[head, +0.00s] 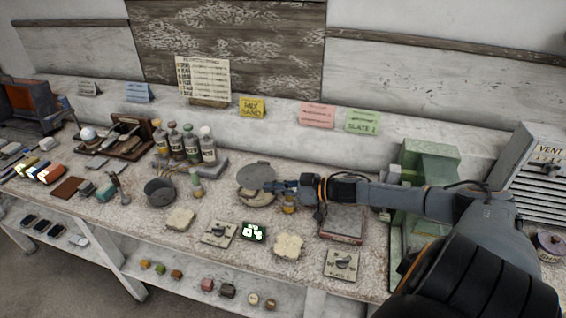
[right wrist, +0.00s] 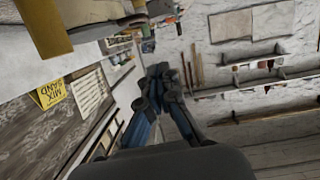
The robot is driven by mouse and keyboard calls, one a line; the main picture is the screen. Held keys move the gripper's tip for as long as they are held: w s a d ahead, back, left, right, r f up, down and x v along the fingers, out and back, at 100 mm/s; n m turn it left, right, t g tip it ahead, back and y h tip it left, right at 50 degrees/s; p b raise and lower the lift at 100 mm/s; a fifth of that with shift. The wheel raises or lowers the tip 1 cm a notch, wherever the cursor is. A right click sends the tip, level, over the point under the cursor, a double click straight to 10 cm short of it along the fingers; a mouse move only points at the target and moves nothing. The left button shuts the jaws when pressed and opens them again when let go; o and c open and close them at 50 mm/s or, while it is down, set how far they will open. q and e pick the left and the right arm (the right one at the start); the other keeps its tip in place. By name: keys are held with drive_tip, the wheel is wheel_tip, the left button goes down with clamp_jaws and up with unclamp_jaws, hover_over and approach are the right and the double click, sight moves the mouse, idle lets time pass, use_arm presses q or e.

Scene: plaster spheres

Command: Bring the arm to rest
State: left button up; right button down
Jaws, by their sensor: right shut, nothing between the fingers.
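My right arm comes in from the right in the head view, stretched out to the left above the bench (head: 110,215). My right gripper (head: 275,186) is shut and empty, beside a round grey dish (head: 257,172) with a raised lid-like disc. In the right wrist view, the right gripper's fingertips (right wrist: 158,70) are together, with shelves and wall beyond them. My left gripper is not in view.
Bottles (head: 190,146) stand in a rack left of the gripper. A dark pot (head: 159,192), a small display (head: 253,232) and a flat scale-like block (head: 343,223) are nearby. A green machine (head: 428,165) stands at the right, partly behind my arm. A yellow sign (head: 252,108) stands behind.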

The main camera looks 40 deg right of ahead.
drive_tip(key=shift+v, duration=1.55)
drive_tip(key=shift+a, duration=0.1)
